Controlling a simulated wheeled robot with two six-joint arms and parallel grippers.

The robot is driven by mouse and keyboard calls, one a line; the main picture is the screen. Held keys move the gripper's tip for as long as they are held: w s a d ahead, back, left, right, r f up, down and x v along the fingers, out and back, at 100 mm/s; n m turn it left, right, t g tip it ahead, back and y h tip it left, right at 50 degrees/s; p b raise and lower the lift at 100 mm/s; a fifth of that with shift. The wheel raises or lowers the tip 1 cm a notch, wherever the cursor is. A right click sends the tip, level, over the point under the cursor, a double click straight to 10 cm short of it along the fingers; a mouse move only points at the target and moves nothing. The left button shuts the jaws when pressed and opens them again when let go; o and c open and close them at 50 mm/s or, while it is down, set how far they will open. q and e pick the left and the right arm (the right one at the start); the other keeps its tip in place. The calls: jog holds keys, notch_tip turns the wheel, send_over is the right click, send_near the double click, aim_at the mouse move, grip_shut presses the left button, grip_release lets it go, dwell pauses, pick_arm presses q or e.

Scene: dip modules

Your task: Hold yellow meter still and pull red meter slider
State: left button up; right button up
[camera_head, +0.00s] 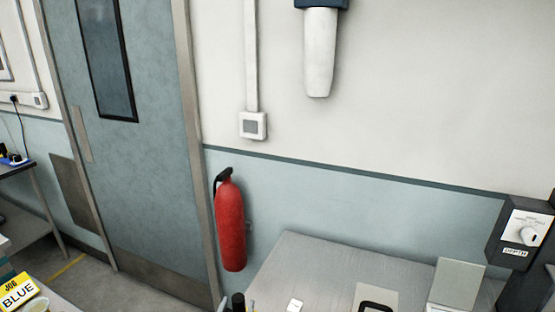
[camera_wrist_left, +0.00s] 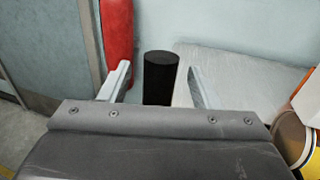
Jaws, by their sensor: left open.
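I cannot make out a yellow meter or a red meter with its slider in either view. My left gripper (camera_wrist_left: 159,68) is open, its two pale fingers spread apart in the left wrist view. A black upright cylinder (camera_wrist_left: 160,78) appears between the fingers in that picture, with gaps on both sides. I cannot tell whether it lies in their reach. A black cylinder (camera_head: 238,302) also shows at the bottom edge of the head view. My right gripper is not in view.
A grey table (camera_head: 310,262) stands against the wall, with a dark box marked DEPTH (camera_head: 518,233) at the right. A red fire extinguisher (camera_head: 230,225) hangs beside the door (camera_head: 150,150). A yellow JOB BLUE card (camera_head: 18,293) is at lower left.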

pick_arm(q)
jog(key=shift+s+a+r+p, duration=0.15)
jog(key=shift+s+p, duration=0.35)
jog(key=shift+s, duration=0.4)
jog(key=shift+s+a+f+p, duration=0.1)
jog(key=shift+s+p, duration=0.35)
jog(key=shift+s, duration=0.4)
jog(key=shift+s+a+p, duration=0.2)
jog(key=shift+s+p, duration=0.5)
jog(key=shift+s, duration=1)
